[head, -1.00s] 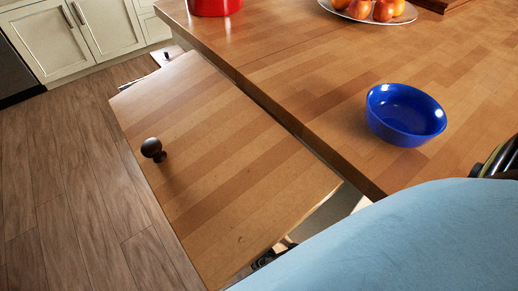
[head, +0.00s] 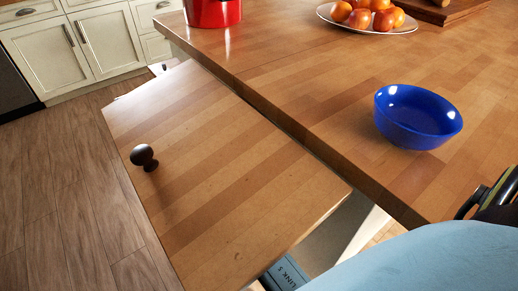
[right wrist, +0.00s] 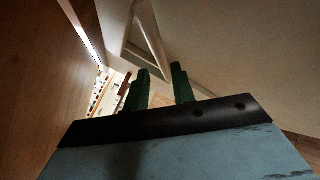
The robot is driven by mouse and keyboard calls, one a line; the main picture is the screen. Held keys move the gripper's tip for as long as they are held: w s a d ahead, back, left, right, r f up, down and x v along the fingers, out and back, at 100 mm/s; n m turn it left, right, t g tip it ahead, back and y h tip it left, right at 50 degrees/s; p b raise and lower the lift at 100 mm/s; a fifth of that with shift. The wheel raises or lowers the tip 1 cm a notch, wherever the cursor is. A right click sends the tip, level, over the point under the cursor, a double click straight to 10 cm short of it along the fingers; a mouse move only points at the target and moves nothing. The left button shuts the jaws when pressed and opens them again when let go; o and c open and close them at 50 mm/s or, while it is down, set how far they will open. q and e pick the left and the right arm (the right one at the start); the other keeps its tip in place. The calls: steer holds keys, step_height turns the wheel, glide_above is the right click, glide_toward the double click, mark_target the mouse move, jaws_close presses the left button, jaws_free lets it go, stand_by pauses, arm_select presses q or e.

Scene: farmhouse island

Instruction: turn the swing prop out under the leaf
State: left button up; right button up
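The wooden leaf (head: 215,165) with a dark round knob (head: 144,157) lies along the left side of the island top (head: 300,95) in the head view, with a narrow gap between them. Its underside (right wrist: 35,70) fills the left of the right wrist view. The swing prop (right wrist: 150,40), a pale triangular frame, shows at the cream island side (right wrist: 240,50). My right gripper (right wrist: 160,88) is under the leaf; its two green fingers are apart, with nothing seen between them, pointing toward the prop. Whether they touch it is unclear. My left gripper is not in view.
A blue bowl (head: 417,117), a red pot (head: 213,12) and a plate of fruit (head: 366,20) stand on the island top. Cream cabinets (head: 85,45) stand at the far left. The wooden floor (head: 60,200) beside the leaf looks clear.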

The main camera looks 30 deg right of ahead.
steer(key=x, duration=0.5)
steer(key=shift+w+d, duration=0.1)
jaws_close()
